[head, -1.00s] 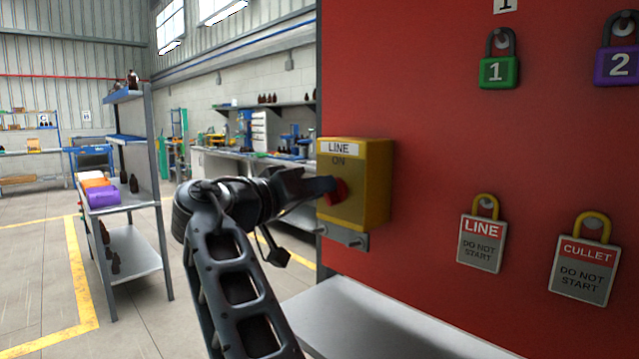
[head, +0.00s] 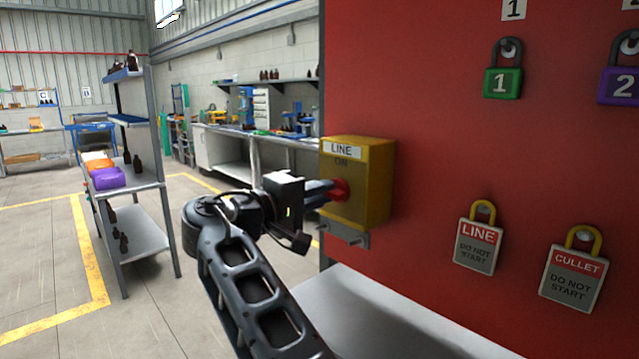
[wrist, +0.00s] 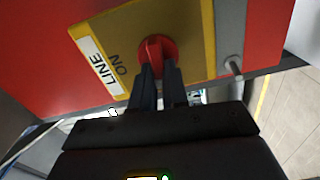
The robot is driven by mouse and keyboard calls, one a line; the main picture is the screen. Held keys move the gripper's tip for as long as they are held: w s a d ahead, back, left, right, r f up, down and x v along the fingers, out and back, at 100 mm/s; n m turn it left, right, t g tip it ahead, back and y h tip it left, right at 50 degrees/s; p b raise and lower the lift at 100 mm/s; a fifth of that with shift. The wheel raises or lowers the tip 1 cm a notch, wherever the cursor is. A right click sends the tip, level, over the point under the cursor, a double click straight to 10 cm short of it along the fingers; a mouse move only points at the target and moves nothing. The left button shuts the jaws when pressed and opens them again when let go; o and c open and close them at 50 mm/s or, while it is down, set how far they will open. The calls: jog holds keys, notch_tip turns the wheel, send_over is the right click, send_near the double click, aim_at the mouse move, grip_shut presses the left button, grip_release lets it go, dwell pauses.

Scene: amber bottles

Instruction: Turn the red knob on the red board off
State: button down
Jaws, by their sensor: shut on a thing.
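The red knob (head: 341,189) is on the front of a yellow box (head: 372,185) labelled "LINE" and "ON", fixed to the red board (head: 440,130). My gripper (head: 326,191) is shut on the red knob, its dark fingers either side of it. In the wrist view the knob (wrist: 158,49) shows between the two fingertips (wrist: 158,68). The fingers hide part of the knob, and I cannot tell its exact pointer direction.
Padlocks hang on the board: green "1" (head: 503,82), purple "2" (head: 622,82), and the tags "LINE" (head: 478,245) and "CULLET" (head: 573,277). A grey ledge (head: 375,320) lies below the board. A shelf unit (head: 135,190) stands at left over open floor.

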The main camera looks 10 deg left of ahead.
jog(key=shift+n+p, duration=0.35)
jog(key=shift+n, duration=0.25)
jog(key=c, duration=1.1)
grip_release()
jog(key=shift+f, duration=0.1)
jog(key=shift+c, duration=0.2)
jog(key=b+v, duration=0.2)
jog(key=v, duration=0.6)
jog(key=shift+a, duration=0.1)
